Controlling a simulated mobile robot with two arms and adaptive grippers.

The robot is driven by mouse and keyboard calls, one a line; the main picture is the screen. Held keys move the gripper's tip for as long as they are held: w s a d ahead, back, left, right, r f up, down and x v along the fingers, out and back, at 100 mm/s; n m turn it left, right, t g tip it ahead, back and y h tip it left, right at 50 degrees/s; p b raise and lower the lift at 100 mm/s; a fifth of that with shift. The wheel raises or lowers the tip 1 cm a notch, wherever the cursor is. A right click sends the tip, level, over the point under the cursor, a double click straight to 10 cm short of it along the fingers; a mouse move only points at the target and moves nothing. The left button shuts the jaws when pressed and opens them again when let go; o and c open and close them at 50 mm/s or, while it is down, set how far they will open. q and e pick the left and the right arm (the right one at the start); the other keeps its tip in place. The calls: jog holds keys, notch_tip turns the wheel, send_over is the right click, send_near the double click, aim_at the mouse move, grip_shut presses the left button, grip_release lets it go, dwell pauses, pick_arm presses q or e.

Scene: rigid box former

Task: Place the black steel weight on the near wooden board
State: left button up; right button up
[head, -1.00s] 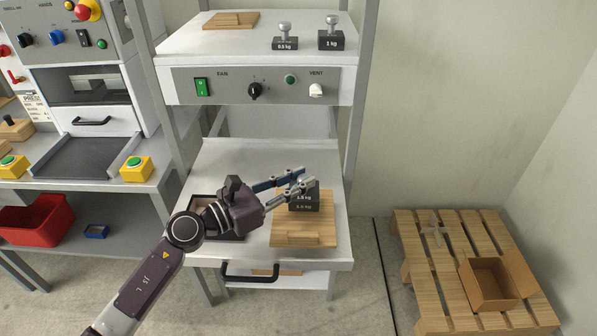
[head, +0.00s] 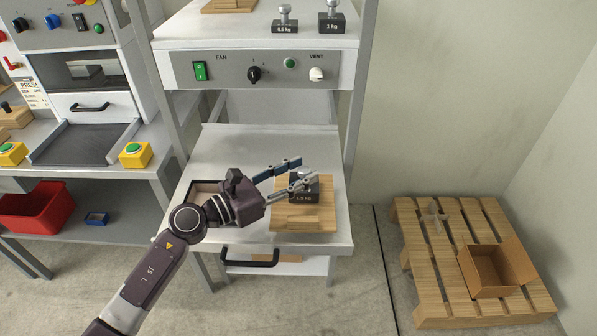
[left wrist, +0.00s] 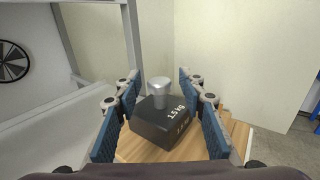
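The black steel weight (head: 304,194), marked 1.5 kg and with a silver knob, stands upright on the near wooden board (head: 325,207). The board lies on the white bench in front of the control panel. My left gripper (head: 307,170) is open, with its blue-padded fingers on either side of the weight's upper part. The left wrist view shows the weight (left wrist: 167,128) between the spread fingers, with the board (left wrist: 240,137) under it. The fingers appear apart from the knob. My right gripper is not in view.
A dark-rimmed tray (head: 203,187) lies left of the board, partly behind my left arm. Weights of 0.5 kg (head: 285,26) and 1 kg (head: 331,23) stand on the upper shelf (head: 230,28). A pallet (head: 430,285) with an open carton (head: 488,280) is at right.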

pick_arm(q)
jog(key=shift+r, duration=0.2)
jog(key=b+v, duration=0.3)
jog(key=v, duration=0.9)
